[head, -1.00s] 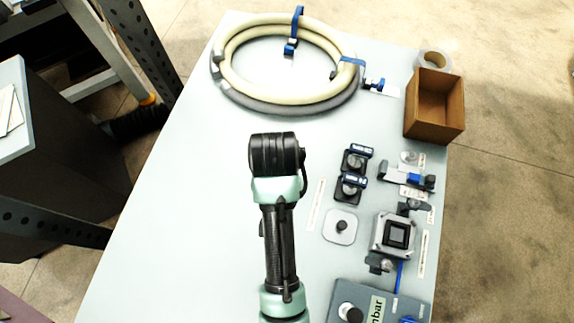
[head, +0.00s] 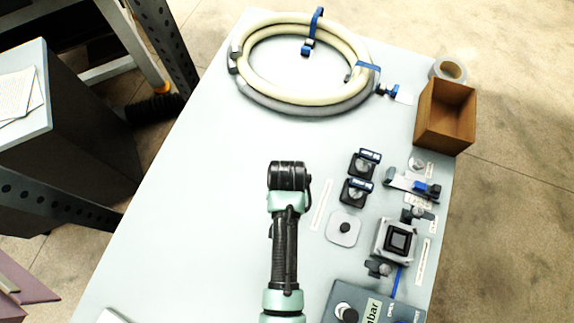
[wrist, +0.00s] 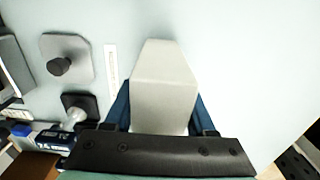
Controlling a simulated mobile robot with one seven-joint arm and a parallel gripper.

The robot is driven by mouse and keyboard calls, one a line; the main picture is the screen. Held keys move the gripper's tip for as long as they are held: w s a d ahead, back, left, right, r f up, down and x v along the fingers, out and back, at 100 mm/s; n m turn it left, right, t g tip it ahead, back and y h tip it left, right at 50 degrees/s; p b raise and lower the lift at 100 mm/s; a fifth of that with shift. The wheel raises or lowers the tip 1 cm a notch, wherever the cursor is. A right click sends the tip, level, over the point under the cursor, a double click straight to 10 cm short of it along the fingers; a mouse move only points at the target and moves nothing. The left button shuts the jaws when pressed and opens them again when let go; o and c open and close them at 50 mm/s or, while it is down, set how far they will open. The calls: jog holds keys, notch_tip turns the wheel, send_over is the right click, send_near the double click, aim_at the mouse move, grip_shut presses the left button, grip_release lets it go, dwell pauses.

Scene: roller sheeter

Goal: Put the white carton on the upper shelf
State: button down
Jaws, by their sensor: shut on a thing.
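The white carton (wrist: 165,80) is in my gripper (wrist: 161,112) in the wrist view. The blue fingers are shut on its two sides, and the carton reaches out past them over the pale table. The dark gripper body covers its near end. In the head view my arm reaches over the table, but the fingers and the carton cannot be made out there. I cannot make out the upper shelf in either view.
Clamps and a square plate (head: 344,228) lie right of my arm. Dark perforated posts (head: 160,40) and a cabinet (head: 75,130) stand left. The table's left part is mostly clear.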

jog(key=shift+f, duration=0.2)
jog(key=shift+c, duration=1.1)
grip_release()
